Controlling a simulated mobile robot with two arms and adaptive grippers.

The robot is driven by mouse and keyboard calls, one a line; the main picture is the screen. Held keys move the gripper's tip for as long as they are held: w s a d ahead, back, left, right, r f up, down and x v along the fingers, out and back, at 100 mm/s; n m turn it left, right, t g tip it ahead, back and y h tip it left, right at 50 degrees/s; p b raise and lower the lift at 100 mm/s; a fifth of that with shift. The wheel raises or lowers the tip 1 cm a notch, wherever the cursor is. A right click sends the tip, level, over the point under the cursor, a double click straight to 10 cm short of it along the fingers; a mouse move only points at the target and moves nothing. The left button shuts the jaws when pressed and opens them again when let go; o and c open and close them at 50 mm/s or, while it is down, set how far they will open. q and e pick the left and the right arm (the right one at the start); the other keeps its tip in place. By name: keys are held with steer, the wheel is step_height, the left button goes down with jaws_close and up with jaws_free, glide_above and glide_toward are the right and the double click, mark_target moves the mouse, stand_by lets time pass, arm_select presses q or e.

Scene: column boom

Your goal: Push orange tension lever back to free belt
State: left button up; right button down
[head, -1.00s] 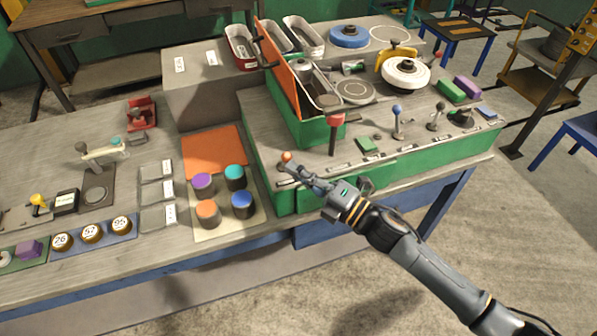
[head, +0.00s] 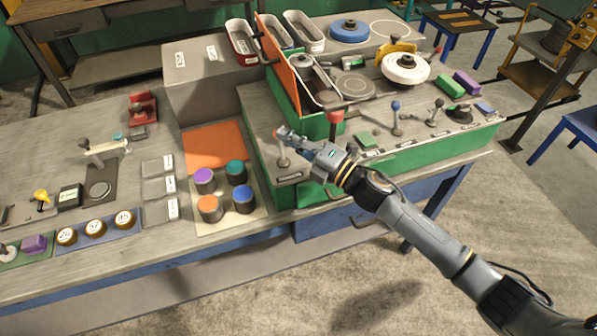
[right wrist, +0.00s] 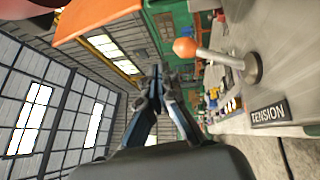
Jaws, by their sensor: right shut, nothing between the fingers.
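The tension lever (head: 283,153) stands on the front left of the green-sided bench unit, its orange knob beside my right fingertips. In the right wrist view its orange knob (right wrist: 184,47) and metal shaft show to the right of the fingers, above a dark "TENSION" plate (right wrist: 268,113). My right gripper (head: 286,133) is shut and empty, close to the knob; I cannot tell whether they touch. The pale belt (head: 322,99) runs in a loop by the raised orange cover (head: 279,62). My left gripper is out of view.
A blue-knobbed lever (head: 396,120) and a white wheel (head: 405,69) are farther right. Coloured cylinders stand on a pale mat (head: 224,219) to the left.

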steer(key=shift+w+a, duration=0.2)
steer(key=shift+w, duration=0.5)
steer(key=shift+r, duration=0.1)
